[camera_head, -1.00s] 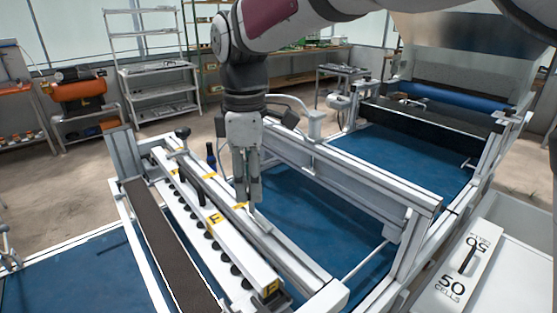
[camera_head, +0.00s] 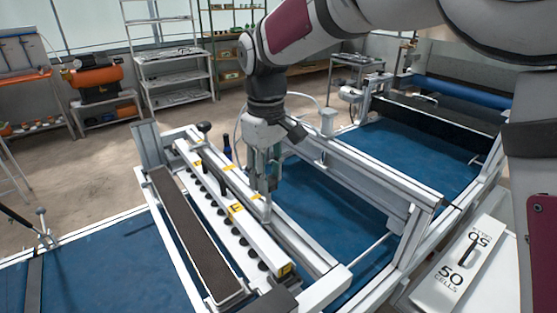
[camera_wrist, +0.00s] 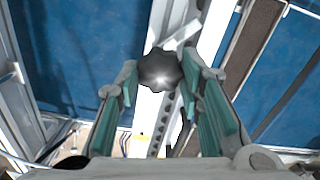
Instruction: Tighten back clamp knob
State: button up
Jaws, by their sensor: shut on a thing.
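A dark lobed knob (camera_wrist: 160,70) sits between my fingertips in the wrist view, over the white bar. My gripper (camera_head: 264,187) points down at the right side of the seeder's long white bar (camera_head: 241,240). It also shows in the wrist view (camera_wrist: 160,78), its green-padded fingers on either side of the knob, shut on it. In the head view my fingers hide this knob. Another black knob (camera_head: 204,127) stands upright at the far end of the bar. I cannot tell how tight the held knob is.
A raised white frame rail (camera_head: 375,178) runs close on the right. A black handle (camera_head: 228,177) stands on the bar. Blue bed surface (camera_head: 310,200) lies around the rails.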

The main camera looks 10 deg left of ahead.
jog(key=m+p, duration=0.2)
jog(key=m, duration=0.3)
jog(key=shift+s+m+p, duration=0.1)
jog(key=shift+m+p, duration=0.2)
jog(key=shift+p, duration=0.05)
jog(key=shift+m+p, duration=0.9)
jog(key=shift+m, duration=1.3)
jog(key=o, duration=1.2)
jog(key=shift+c, duration=0.2)
jog(key=shift+r, duration=0.1)
notch_tip(320, 180, up, 12)
